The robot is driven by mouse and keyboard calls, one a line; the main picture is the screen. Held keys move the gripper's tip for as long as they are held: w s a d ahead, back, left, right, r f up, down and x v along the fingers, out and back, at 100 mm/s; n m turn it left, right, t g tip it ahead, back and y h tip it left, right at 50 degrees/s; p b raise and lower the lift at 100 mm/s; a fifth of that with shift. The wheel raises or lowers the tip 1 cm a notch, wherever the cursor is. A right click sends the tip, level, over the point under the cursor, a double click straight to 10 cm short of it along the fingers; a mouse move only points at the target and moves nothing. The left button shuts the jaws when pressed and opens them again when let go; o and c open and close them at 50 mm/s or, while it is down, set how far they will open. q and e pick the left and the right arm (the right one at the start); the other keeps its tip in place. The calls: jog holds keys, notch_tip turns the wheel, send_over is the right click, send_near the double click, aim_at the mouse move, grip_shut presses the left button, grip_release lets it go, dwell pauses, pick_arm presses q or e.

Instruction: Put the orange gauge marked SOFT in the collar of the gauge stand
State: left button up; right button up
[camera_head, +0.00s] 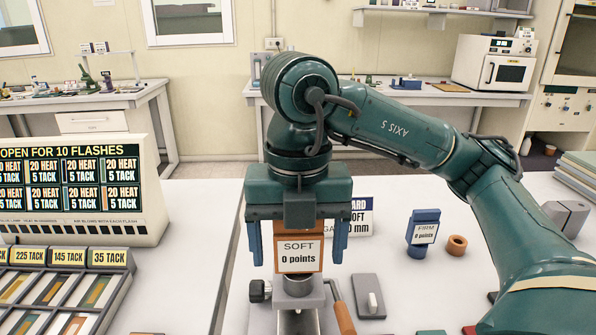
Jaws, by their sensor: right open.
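My right gripper (297,250) points straight down over the gauge stand. Its two blue fingers are spread wide, with a gap on each side of the orange gauge marked SOFT (312,240). The gauge stands upright between them, and its label reads 0 points. Its lower end meets the grey metal collar of the gauge stand (298,301) and appears seated there. The label and gripper hide part of the gauge, so I cannot see how deep it sits. My left gripper is not in view.
A blue gauge marked FIRM (423,232) stands to the right, beside a small orange-brown ring (457,245). A sign (358,217) stands partly behind the gripper. A display board (80,190) and a tray of strips (60,292) are at left. White table between them is clear.

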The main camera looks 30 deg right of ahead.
notch_tip(320, 180, up, 13)
jog(key=p, duration=0.3)
dwell(0.5)
